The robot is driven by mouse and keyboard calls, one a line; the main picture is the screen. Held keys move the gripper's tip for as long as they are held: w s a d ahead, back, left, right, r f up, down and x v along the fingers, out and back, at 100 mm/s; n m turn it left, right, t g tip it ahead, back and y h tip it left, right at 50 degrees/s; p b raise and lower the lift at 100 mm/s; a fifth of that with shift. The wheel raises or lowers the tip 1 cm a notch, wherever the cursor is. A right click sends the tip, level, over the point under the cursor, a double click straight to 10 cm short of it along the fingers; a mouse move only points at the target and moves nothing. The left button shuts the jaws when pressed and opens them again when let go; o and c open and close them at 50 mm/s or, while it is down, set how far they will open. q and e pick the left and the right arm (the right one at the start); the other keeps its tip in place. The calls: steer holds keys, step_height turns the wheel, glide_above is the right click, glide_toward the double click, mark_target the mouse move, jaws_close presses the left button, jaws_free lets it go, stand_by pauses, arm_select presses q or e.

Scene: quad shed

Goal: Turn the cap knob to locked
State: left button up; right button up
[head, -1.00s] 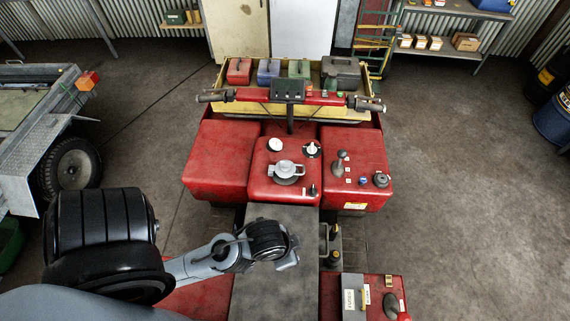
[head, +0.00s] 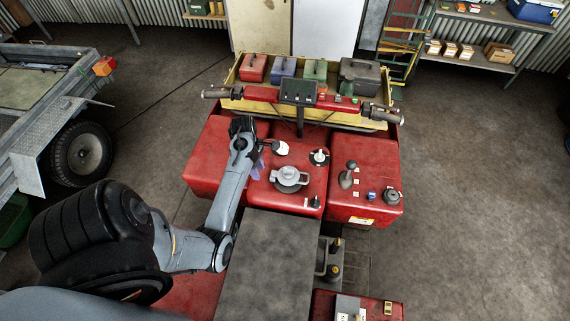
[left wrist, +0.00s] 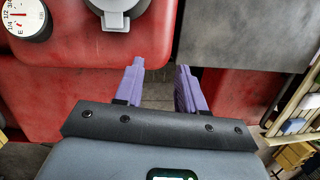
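The grey round cap (head: 290,178) with a raised grip bar sits on top of the red centre tank (head: 262,195). Part of the cap (left wrist: 115,12) shows at the top edge of the left wrist view. My left gripper (head: 258,168) hangs at the left side of the tank, left of the cap and apart from it. Its purple fingers (left wrist: 158,85) are spread with nothing between them. In the head view the wrist hides most of the fingers. My right gripper is in no view.
A white gauge (head: 281,149) lies close to the left fingers. A black-and-white knob (head: 319,157) is behind the cap to the right, and a small black lever (head: 315,202) in front. The handlebar (head: 300,100) crosses behind. The dark seat (head: 267,265) is clear.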

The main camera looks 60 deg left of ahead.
mark_target(288, 168)
arm_select(q)
steer(key=w+a+r+t, duration=0.1)
steer(key=w+r+t, duration=0.25)
steer(key=w, duration=0.45)
steer(key=shift+n+g, duration=0.35)
steer(key=shift+n, duration=0.05)
steer(key=x, duration=0.9)
steer(key=shift+w+d+f, duration=0.1)
steer(key=shift+w+d, duration=0.25)
steer(key=shift+w, duration=0.05)
jaws_close()
